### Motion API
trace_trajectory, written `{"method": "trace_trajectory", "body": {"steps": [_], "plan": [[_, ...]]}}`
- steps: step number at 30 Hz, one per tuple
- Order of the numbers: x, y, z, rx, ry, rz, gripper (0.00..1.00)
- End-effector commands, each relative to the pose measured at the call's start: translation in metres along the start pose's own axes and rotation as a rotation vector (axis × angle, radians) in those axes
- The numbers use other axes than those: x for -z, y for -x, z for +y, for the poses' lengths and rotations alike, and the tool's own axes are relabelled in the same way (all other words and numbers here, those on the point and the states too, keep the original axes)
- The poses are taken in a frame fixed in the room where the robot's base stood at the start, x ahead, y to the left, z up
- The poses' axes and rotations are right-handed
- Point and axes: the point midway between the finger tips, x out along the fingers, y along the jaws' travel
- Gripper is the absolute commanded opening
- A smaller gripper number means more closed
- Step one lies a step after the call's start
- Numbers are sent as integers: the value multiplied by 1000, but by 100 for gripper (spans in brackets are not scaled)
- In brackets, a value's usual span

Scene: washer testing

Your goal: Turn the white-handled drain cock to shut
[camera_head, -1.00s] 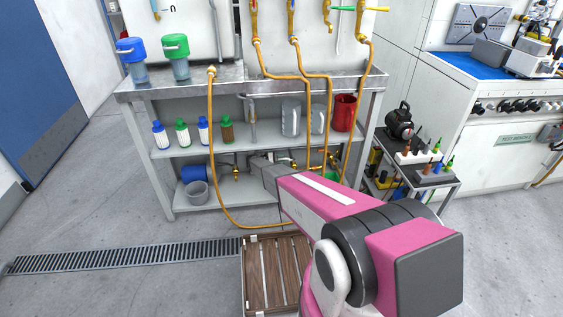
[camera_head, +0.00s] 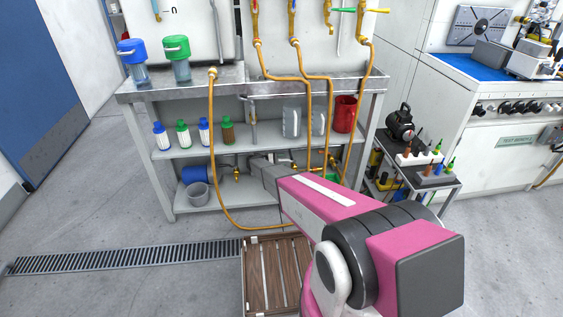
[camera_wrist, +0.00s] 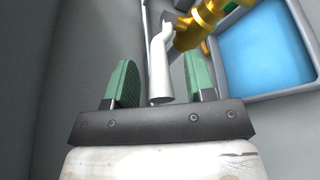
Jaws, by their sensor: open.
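In the wrist view the white handle (camera_wrist: 159,62) of the drain cock lies between the two green-padded fingers of my gripper (camera_wrist: 160,82). The fingers are open, with a gap to the handle on both sides. The handle's near end is close to the dark gripper body. The brass cock body (camera_wrist: 200,24) is at the upper right, beyond the handle. In the head view my arm reaches under the bench (camera_head: 180,84), and the arm hides my fingers and the white handle.
A tray with blue inside (camera_wrist: 262,52) lies right of the cock in the wrist view. Brass fittings (camera_head: 236,174) and a grey bucket (camera_head: 197,193) are on the lower shelf. An orange hose (camera_head: 213,150) hangs left of my arm. A wooden pallet (camera_head: 272,278) is on the floor.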

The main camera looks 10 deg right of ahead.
Motion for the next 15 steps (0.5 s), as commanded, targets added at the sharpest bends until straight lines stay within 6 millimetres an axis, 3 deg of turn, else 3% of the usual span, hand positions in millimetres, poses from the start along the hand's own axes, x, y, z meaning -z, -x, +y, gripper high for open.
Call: {"method": "trace_trajectory", "body": {"steps": [5, 15], "plan": [[0, 20, 0, -1, 0, 1, 50], [0, 82, 0, 0, 0, 1, 50]]}}
